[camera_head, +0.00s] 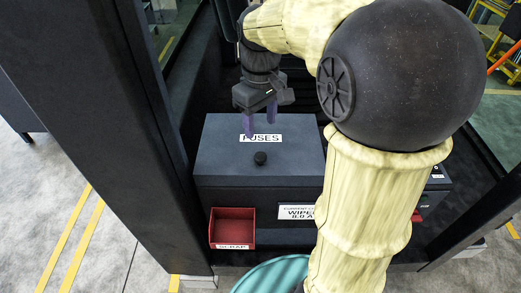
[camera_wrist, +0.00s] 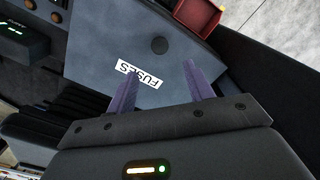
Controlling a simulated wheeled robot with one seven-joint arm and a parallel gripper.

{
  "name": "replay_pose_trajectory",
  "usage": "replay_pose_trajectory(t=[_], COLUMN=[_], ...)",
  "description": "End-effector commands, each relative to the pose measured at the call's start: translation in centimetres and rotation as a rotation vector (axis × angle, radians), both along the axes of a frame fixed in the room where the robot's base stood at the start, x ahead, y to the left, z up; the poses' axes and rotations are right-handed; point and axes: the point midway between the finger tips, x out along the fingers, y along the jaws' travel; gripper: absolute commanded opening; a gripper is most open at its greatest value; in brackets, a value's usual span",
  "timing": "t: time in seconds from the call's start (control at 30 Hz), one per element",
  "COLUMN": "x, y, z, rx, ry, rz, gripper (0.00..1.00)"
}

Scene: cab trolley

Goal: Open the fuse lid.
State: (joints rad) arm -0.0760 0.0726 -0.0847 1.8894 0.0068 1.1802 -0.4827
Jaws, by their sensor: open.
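The fuse lid (camera_head: 228,160) is a flat dark grey panel on top of a box, with a white FUSES label (camera_head: 261,138) and a round black knob (camera_head: 260,158). The lid lies closed. My gripper (camera_head: 261,122) is above the back part of the lid, close to the label, with its purple fingers apart and nothing between them. Whether the fingertips touch the lid cannot be told.
A red SCRAP bin (camera_head: 232,228) hangs on the box front at the left. A white card (camera_head: 298,212) is on the front face. A dark post (camera_head: 115,90) stands close on the left, and a teal round thing (camera_head: 272,275) is at the bottom.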

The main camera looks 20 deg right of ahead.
Motion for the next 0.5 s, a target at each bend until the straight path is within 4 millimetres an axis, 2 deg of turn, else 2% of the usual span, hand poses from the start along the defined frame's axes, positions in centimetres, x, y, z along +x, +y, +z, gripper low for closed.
replay_pose_trajectory(t=[0.5], x=[-0.1], y=[0.0], z=[-8.9], rx=[0.000], ry=[0.004], rz=[-0.001], gripper=[0.52])
